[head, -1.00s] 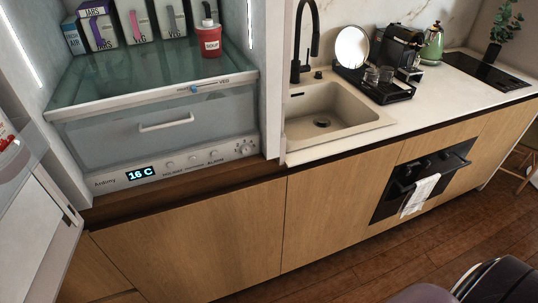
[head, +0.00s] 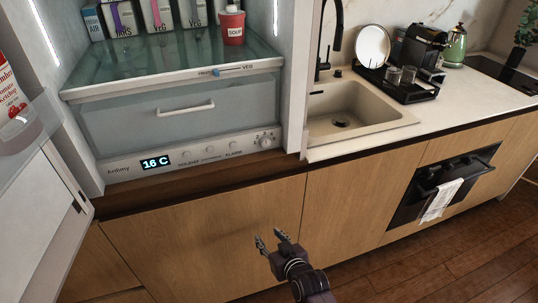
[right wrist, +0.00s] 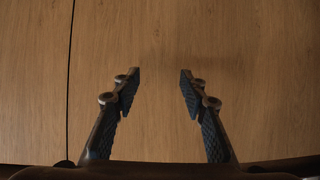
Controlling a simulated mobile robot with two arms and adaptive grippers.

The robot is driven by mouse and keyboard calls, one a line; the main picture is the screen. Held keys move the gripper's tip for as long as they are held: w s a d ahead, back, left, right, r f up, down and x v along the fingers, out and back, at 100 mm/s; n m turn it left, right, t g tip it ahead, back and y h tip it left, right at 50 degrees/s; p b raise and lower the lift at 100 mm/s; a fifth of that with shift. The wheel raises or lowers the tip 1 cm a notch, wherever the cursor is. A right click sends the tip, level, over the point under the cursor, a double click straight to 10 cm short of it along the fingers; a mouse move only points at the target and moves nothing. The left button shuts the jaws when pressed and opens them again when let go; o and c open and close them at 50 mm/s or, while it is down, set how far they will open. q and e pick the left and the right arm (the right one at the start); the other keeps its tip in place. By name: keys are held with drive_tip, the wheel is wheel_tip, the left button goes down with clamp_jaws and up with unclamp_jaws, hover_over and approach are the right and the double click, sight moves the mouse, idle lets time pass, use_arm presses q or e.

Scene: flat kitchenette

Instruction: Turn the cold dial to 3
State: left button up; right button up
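The cold dial (head: 266,142) is a small round knob at the right end of the fridge's lower control panel (head: 215,153). Marks surround it, but its setting is too small to read. A display (head: 157,161) on the panel reads 16 C. My right gripper (head: 269,238) is in front of the wooden cabinet front, below the panel and the dial. In the right wrist view its two fingers (right wrist: 157,90) are apart with nothing between them, facing bare wood. The left gripper is not in view.
The fridge door (head: 50,220) stands open at the left, with a ketchup bottle (head: 14,105) in its shelf. A clear drawer (head: 180,118) is closed above the panel. The sink (head: 345,118) and counter lie to the right. The space before the cabinet is free.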

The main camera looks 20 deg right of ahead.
drive_tip(key=w+r+t, duration=0.1)
drive_tip(key=r, duration=0.3)
drive_tip(key=w+d+r+t+b, duration=0.1)
drive_tip(key=w+r, duration=0.1)
drive_tip(key=r, duration=0.3)
drive_tip(key=w+r+t, duration=0.1)
drive_tip(key=r, duration=0.3)
drive_tip(key=shift+w+d+r+h, duration=0.2)
drive_tip(key=shift+w+d+h, duration=0.05)
drive_tip(key=shift+d+h, duration=0.05)
drive_tip(key=t+b, duration=0.2)
drive_tip(key=t, duration=0.1)
approach(267, 145)
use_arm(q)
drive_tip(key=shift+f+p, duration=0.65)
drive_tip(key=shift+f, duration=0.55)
use_arm(e)
drive_tip(key=shift+m, duration=0.4)
drive_tip(key=shift+w+a+r, duration=0.15)
drive_tip(key=shift+w, duration=1.95)
drive_tip(key=shift+w+a+r, duration=0.15)
drive_tip(key=shift+w, duration=1.95)
